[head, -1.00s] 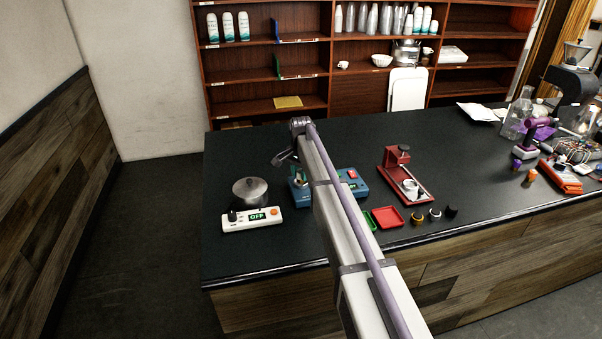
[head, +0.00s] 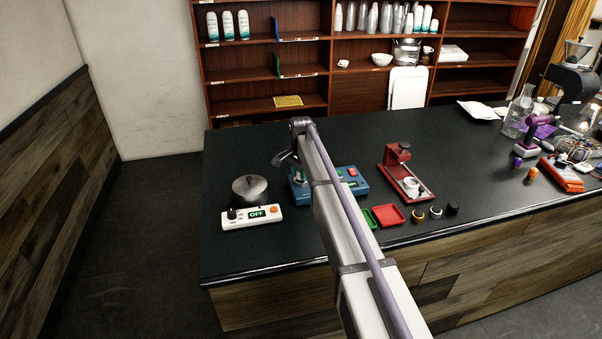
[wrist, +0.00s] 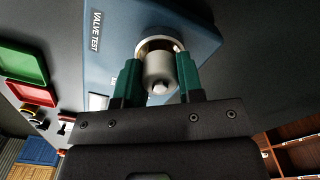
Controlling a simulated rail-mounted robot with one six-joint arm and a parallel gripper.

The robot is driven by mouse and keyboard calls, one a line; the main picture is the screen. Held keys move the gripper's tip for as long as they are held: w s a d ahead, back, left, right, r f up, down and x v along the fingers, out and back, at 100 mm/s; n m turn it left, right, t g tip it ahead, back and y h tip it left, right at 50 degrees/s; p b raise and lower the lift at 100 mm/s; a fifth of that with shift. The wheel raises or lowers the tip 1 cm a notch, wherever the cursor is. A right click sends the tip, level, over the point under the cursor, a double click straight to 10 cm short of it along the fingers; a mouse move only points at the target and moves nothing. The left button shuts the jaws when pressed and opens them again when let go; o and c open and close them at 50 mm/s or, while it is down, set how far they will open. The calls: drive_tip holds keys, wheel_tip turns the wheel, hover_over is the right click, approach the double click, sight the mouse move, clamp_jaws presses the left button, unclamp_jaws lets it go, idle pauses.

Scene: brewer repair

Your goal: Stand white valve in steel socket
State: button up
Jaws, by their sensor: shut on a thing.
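The white valve (wrist: 158,72), a pale grey-white cylinder with a small tip, is between the green fingers of my gripper (wrist: 158,62) in the wrist view. My gripper is shut on it. The steel socket (wrist: 146,45) shows as a metal ring on the blue valve test box (wrist: 110,48), right at the valve's far end. Whether the valve is inside the socket or just above it, I cannot tell. In the head view the blue test box (head: 359,183) is partly behind my arm, and the valve is not clearly visible.
To the right are a green tray (head: 368,218), a red tray (head: 389,216), several small knobs and a red press (head: 396,154).

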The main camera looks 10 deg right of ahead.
drive_tip(key=shift+f, duration=0.2)
idle(0.3)
drive_tip(key=o, duration=1.5)
wheel_tip(320, 180, up, 8)
drive_tip(key=p, duration=0.8)
drive_tip(key=shift+r, duration=0.25)
drive_tip(key=shift+f, duration=0.15)
drive_tip(key=shift+n, duration=0.3)
drive_tip(key=s+f+n+b, duration=0.1)
drive_tip(key=s+n, duration=0.2)
drive_tip(key=s, duration=1)
drive_tip(key=s+f+n+b, duration=0.1)
drive_tip(key=s+n, duration=0.2)
drive_tip(key=s, duration=1.1)
drive_tip(key=s+f+n+b, duration=0.1)
drive_tip(key=s+n+b, duration=0.1)
drive_tip(key=s, duration=1.1)
drive_tip(key=shift+s+f+n, duration=0.35)
drive_tip(key=shift+s+n, duration=0.05)
drive_tip(key=shift+n, duration=0.4)
